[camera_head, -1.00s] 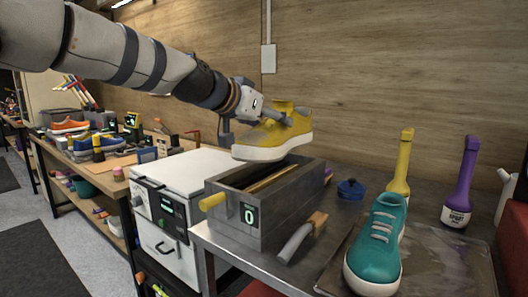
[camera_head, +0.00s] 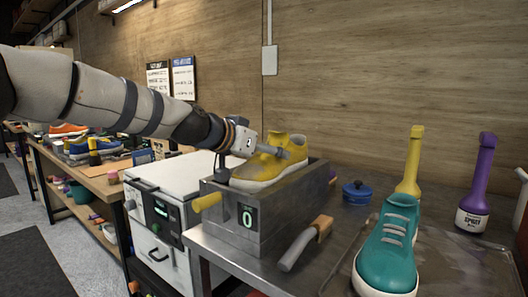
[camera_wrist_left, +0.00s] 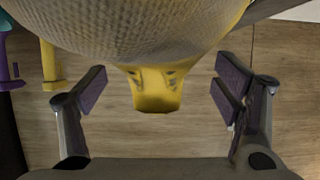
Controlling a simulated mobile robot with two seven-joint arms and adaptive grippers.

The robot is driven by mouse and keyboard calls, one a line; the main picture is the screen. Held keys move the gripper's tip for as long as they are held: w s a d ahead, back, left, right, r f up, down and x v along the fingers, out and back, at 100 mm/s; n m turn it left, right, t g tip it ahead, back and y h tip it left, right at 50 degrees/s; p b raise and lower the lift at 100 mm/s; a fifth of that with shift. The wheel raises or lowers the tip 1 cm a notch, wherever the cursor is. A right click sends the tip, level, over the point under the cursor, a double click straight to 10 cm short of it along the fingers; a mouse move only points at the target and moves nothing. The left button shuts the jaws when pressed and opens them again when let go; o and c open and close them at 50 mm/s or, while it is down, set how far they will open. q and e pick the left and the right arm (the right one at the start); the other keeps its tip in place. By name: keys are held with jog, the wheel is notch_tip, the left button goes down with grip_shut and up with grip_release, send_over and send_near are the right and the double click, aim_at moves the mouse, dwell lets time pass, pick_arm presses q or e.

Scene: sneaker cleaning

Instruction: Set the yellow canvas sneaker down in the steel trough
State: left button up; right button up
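The yellow canvas sneaker (camera_head: 262,168) sits in the open top of the steel trough (camera_head: 283,208), its toe toward the front left. Its upper stands above the rim; its underside is hidden, so I cannot tell how fully it rests. My left gripper (camera_head: 286,150) is at the sneaker's upper, near the collar. In the left wrist view the sneaker (camera_wrist_left: 150,40) fills the top, with its yellow tongue between the fingers. The fingers of the left gripper (camera_wrist_left: 160,92) are spread wide, with gaps to the tongue on both sides. My right gripper is not in view.
A wooden-handled tool (camera_head: 305,243) lies before the trough. A blue lidded pot (camera_head: 356,192) stands right of it. A teal sneaker (camera_head: 388,250), a yellow bottle (camera_head: 411,165) and a purple bottle (camera_head: 478,190) stand further right. A white cabinet (camera_head: 165,195) is at left.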

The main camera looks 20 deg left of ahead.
pick_arm(q)
jog(key=shift+s+r, duration=0.2)
jog(key=shift+r, duration=0.05)
jog(key=p+v, duration=0.1)
jog(key=v, duration=0.6)
jog(key=p+v, duration=0.1)
jog(key=v, duration=0.3)
jog(key=shift+s+r+p, duration=0.15)
jog(key=shift+r+p, duration=0.15)
jog(key=shift+r, duration=0.05)
jog(key=shift+s+a+f, duration=0.1)
jog(key=shift+s+f, duration=0.1)
jog(key=shift+s, duration=0.1)
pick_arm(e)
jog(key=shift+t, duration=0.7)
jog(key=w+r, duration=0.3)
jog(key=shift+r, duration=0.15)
